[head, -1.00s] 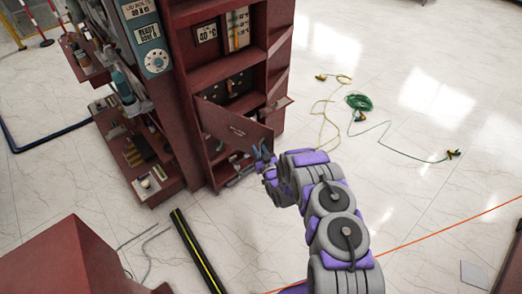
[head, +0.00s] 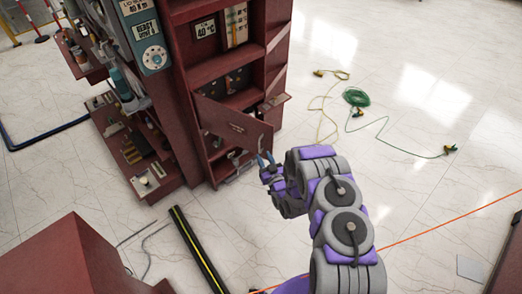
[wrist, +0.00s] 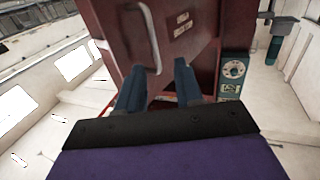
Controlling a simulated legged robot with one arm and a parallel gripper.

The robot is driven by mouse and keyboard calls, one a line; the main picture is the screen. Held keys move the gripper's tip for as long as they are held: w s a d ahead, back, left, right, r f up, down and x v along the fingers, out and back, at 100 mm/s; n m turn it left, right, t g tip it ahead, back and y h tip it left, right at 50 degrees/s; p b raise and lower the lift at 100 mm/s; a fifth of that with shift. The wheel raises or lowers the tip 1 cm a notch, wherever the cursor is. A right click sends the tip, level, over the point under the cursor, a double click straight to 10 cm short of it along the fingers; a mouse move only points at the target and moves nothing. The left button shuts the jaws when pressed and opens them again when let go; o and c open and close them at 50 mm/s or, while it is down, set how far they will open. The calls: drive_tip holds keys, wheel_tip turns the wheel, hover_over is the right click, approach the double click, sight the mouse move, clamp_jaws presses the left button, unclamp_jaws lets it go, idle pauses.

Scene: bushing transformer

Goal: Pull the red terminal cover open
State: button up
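The red terminal cover (head: 225,128) is a dark red panel on the front of the red cabinet. It stands partly swung out, with dark fittings showing behind and above it. In the wrist view the cover (wrist: 190,42) fills the upper middle, with a pale bar handle (wrist: 151,40) and a small label. My gripper (head: 265,159) is just in front of the cover's lower right corner in the head view.
The cabinet (head: 180,100) has open shelves and a dial panel (head: 154,57). A black-yellow strip (head: 197,250) lies on the floor, and a red block (head: 70,262) stands lower left.

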drive_tip(key=p+v, duration=0.8)
drive_tip(key=v, duration=0.2)
drive_tip(key=shift+s, duration=0.15)
drive_tip(key=shift+f, duration=0.1)
idle(0.5)
